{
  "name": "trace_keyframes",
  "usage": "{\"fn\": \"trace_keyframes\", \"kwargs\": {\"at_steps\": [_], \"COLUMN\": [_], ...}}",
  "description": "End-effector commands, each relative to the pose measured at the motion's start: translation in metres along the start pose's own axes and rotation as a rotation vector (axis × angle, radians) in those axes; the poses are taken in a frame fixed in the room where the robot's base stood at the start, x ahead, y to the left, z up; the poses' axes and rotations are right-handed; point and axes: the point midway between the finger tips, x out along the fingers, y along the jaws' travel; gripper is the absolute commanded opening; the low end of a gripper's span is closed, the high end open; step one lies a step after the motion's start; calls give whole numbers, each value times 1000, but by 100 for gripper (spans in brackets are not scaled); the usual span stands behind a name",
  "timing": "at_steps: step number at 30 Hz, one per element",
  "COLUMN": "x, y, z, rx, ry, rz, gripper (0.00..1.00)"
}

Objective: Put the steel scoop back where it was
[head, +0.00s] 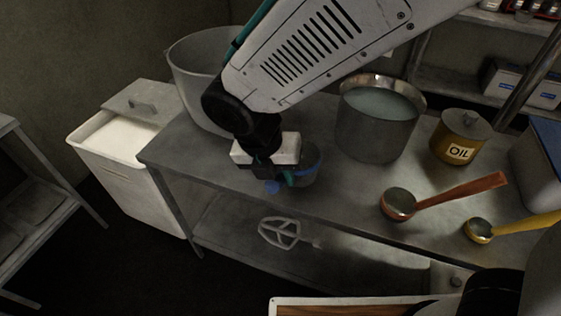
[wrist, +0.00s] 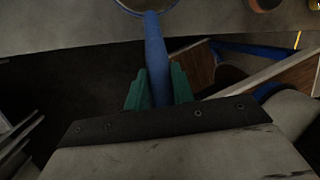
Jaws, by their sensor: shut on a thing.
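My gripper (head: 281,181) is shut on the blue handle of the steel scoop (head: 309,163). In the wrist view the blue handle (wrist: 156,60) runs between the green fingers, with the round bowl at the top edge, partly cut off. The scoop is at the front edge of the steel table (head: 345,197), left of the middle. The handle points toward the front, past the edge. I cannot tell whether the bowl touches the tabletop. My arm and gripper hide part of the scoop in the head view.
A red-handled scoop (head: 398,204) and a yellow-handled scoop (head: 478,231) lie to the right. A pot of liquid (head: 375,136), an oil tin (head: 452,147) and a large pot (head: 187,90) stand behind. A white bin (head: 128,170) stands left. A paddle (head: 279,233) lies on the lower shelf.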

Motion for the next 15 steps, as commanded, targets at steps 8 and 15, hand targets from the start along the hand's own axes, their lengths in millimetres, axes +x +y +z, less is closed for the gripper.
{"fn": "trace_keyframes", "kwargs": {"at_steps": [8,15], "x": [27,34], "y": [4,6], "z": [-3,-4], "rx": [1,2], "ry": [3,0], "rz": [-4,0], "gripper": [0,0]}}
